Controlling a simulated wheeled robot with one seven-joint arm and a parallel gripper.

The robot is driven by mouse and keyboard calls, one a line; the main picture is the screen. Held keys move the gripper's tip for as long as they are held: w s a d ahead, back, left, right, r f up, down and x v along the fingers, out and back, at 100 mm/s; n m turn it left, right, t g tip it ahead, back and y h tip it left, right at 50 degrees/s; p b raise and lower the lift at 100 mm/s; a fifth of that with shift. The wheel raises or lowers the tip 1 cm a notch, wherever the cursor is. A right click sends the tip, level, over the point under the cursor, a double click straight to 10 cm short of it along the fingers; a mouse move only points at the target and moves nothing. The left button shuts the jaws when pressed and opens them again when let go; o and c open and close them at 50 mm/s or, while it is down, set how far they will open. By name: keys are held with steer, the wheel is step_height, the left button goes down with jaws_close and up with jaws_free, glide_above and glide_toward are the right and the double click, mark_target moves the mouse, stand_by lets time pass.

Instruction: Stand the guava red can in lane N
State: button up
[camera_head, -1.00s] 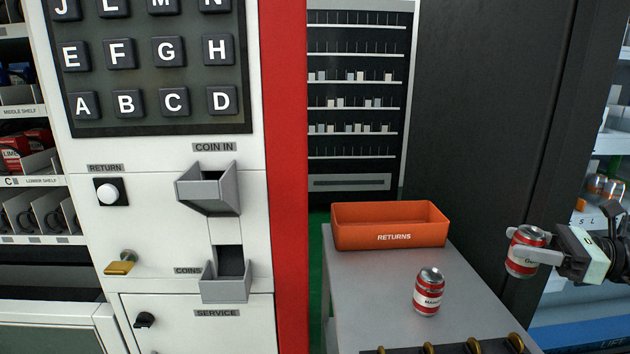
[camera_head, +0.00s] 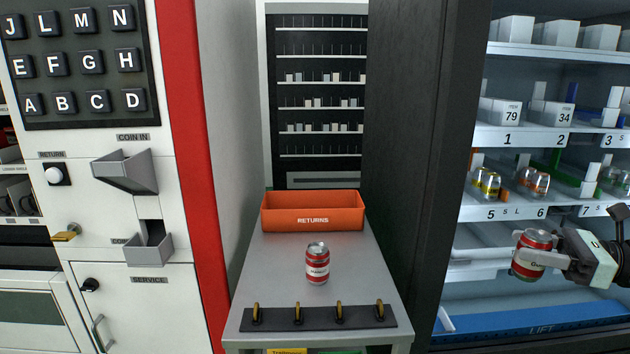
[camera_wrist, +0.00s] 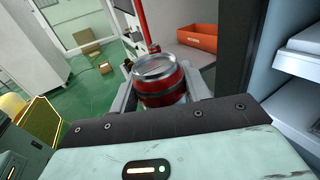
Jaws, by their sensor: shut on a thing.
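My gripper (camera_head: 545,249) is shut on a red can (camera_head: 531,257) with a pale label band, at the right in the head view. The label is partly covered by a finger and only its first letter, seemingly "G", shows. The can is slightly tilted and held in the air in front of the right machine's open shelves. In the wrist view the can (camera_wrist: 160,82) sits between both fingers with its silver lid towards the camera. A key marked N (camera_head: 122,18) is on the keypad at the upper left. No lane marked N is visible on the shelves in view.
Another red can (camera_head: 317,264) stands upright on the grey table, in front of the orange RETURNS bin (camera_head: 313,212). Brass hooks (camera_head: 338,311) line the table's front edge. Numbered shelves (camera_head: 535,137) and a blue LIFT strip (camera_head: 545,329) are at the right.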

steer(key=shift+s+d, duration=0.15)
steer(key=shift+d, duration=0.25)
steer(key=shift+d+t+p, duration=0.25)
steer(key=shift+t+p, duration=0.05)
steer(key=shift+p, duration=0.1)
steer(key=shift+w+a+f+m+t+h, duration=0.1)
steer(key=shift+w+f+m+t+h, duration=0.2)
steer(key=shift+m, duration=0.1)
steer(key=f+m+t+h+p, duration=0.1)
steer(key=m+t+h+p, duration=0.1)
steer(key=d+f+m+t+p, duration=0.1)
steer(key=shift+w+f+t+h, duration=0.35)
steer(key=shift+t+h, duration=0.05)
steer(key=s+a+f+m+t+h+p, duration=0.2)
steer(key=a+f+m+h+p, duration=0.1)
steer(key=f+h, duration=0.3)
steer(key=s+a+f+m+t+h+p, duration=0.2)
steer(key=f+m+h, duration=0.4)
steer(key=f, duration=0.3)
steer(key=shift+s+a+f+t+h+p, duration=0.2)
steer(key=shift+a+t+h+p, duration=0.3)
steer(key=shift+a+t+p, duration=0.45)
steer(key=shift+a+r+g, duration=0.1)
steer(key=shift+a+g, duration=0.05)
steer(key=shift+g, duration=0.1)
